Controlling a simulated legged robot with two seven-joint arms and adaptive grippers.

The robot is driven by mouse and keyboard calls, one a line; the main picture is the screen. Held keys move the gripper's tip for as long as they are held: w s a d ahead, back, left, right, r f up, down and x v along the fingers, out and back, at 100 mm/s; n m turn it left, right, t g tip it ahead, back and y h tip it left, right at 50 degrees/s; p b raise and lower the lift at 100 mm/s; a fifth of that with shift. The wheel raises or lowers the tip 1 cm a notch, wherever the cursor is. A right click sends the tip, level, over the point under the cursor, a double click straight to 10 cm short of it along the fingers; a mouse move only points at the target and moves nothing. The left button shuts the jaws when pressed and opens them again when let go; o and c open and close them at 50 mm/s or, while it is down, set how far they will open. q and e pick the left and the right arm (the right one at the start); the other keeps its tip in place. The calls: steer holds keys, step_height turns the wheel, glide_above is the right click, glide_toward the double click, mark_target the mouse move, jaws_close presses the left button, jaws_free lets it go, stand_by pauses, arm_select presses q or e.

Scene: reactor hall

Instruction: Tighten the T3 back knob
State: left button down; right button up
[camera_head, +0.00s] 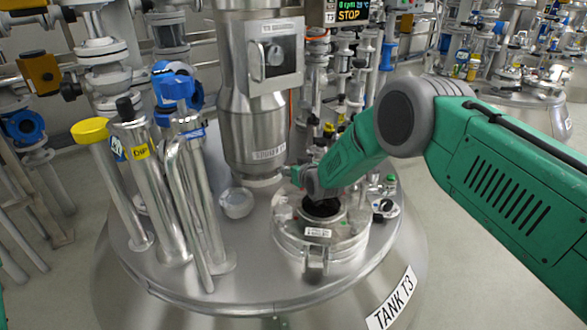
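Tank T3 (262,295) is a steel vessel with a "TANK T3" label at its lower right. A round flanged hatch (338,243) with a dark central opening sits on its lid, right of centre. A clamp (316,259) with a label above it is on the hatch's front edge. My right arm comes in from the right, and its wrist end (312,181) is over the back left of the hatch. The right gripper's fingers cannot be made out there. The back knob is not clearly visible; the arm covers that area. My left gripper is out of view.
A steel column (255,120) rises behind the hatch. Several upright pipes (150,190), with yellow and blue tops, stand on the left of the lid. A round sight glass (237,203) lies left of the hatch. A small fitting (384,207) sits to its right. The front lid is clear.

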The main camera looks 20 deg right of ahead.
steer(key=o, duration=1.2)
steer(key=shift+s, duration=0.1)
steer(key=v, duration=1.1)
steer(key=shift+s+d, duration=0.1)
steer(key=shift+s, duration=0.25)
